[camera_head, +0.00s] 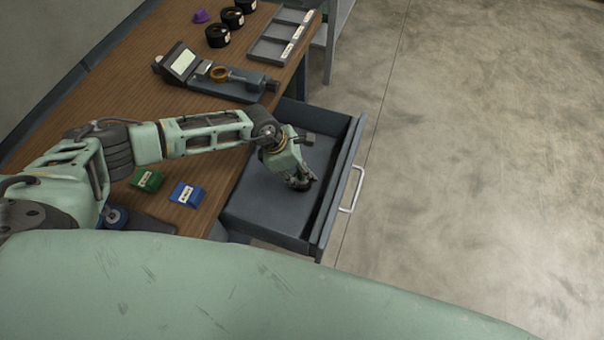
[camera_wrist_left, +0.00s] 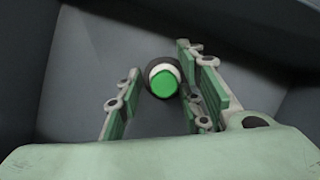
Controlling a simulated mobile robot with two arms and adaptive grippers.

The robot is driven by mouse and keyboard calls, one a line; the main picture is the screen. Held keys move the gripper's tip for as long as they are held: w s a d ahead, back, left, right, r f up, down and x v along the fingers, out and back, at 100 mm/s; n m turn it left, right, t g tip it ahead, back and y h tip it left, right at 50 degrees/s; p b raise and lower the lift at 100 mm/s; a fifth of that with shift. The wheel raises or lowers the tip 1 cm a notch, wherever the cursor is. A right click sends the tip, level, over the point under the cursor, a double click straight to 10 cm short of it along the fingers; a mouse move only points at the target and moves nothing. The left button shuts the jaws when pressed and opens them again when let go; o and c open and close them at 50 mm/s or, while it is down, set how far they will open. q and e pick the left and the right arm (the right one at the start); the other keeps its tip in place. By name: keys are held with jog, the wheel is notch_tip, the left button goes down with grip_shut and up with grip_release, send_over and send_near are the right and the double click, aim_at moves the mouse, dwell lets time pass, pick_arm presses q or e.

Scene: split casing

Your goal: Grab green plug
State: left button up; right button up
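The green plug (camera_wrist_left: 164,84) shows in the left wrist view as a round piece with a green end, a white ring and a dark collar. It is inside the open drawer, between the two fingers of my left gripper (camera_wrist_left: 160,98), nearer the right finger. The fingers stand apart, with a visible gap on the plug's left side. In the head view my left gripper (camera_head: 301,183) reaches down into the drawer (camera_head: 262,203) and hides the plug. My right gripper is in neither view.
The drawer front with its handle (camera_head: 351,190) stands out from the wooden table. On the table are a green box (camera_head: 147,180), a blue box (camera_head: 187,194), a dark device with a screen (camera_head: 183,64), several black round containers (camera_head: 218,36) and a sectioned tray (camera_head: 270,45).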

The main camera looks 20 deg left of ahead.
pick_arm(q)
jog(key=shift+f, duration=0.1)
grip_shut()
dwell(0.3)
jog(key=shift+w+r, duration=0.15)
jog(key=shift+r, duration=0.1)
